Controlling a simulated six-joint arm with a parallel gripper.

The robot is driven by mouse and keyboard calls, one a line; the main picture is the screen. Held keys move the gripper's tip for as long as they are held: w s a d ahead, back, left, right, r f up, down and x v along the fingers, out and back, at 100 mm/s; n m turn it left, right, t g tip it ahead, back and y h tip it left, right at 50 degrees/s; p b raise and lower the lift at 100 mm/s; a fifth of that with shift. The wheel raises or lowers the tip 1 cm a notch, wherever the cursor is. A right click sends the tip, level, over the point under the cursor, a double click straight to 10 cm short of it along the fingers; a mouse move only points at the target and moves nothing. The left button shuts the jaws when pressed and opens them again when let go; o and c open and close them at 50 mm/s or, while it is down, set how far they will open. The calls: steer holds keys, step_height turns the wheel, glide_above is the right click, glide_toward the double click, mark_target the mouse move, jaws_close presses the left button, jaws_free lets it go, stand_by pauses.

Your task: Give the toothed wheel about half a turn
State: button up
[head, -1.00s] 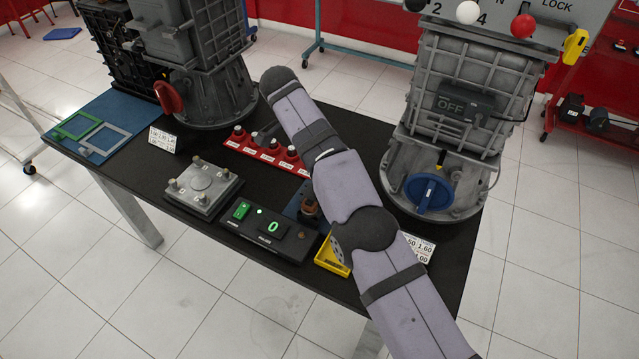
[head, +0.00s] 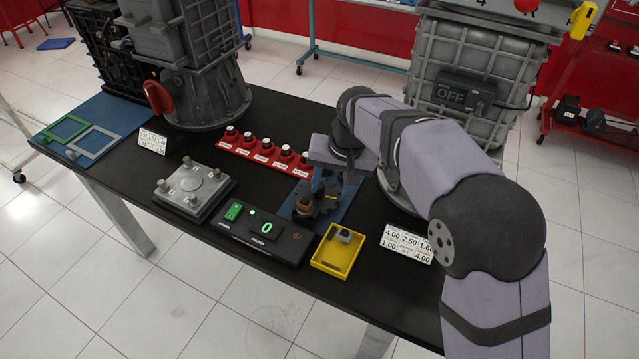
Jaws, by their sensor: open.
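The toothed wheel (head: 328,204) is a dark disc with teeth on its rim. It sits on a blue mat (head: 350,216) near the middle of the table, beside a brown block-like part (head: 304,200). My gripper (head: 322,187) points down at the wheel from above, close to its rim. It is open; whether a finger touches the wheel I cannot tell. The far side of the wheel is partly hidden by my gripper and wrist.
A black box with a green switch and a 0 display (head: 262,236) stands to the front left. A yellow tray (head: 322,264) holds a small grey block. A red strip of knobs (head: 262,150) lies behind. A large grey housing (head: 470,70) stands behind my arm.

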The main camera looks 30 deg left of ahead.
mark_target(318, 191)
steer(key=shift+w+a+f+n+t+y+p, duration=0.2)
steer(key=shift+w+a+f+n, duration=0.4)
steer(key=shift+a+f+n, duration=0.5)
steer(key=shift+w+a+f+n+t+y+p, duration=0.2)
steer(key=shift+w+a+f+n, duration=0.5)
steer(key=shift+n, duration=0.65)
steer(key=shift+w+a+f+n+t+y+p, duration=0.2)
steer(key=shift+w+a+f+n, duration=0.4)
steer(key=shift+f+n, duration=0.55)
steer(key=shift+r, duration=0.1)
steer(key=shift+c, duration=0.6)
steer(key=c, duration=0.9)
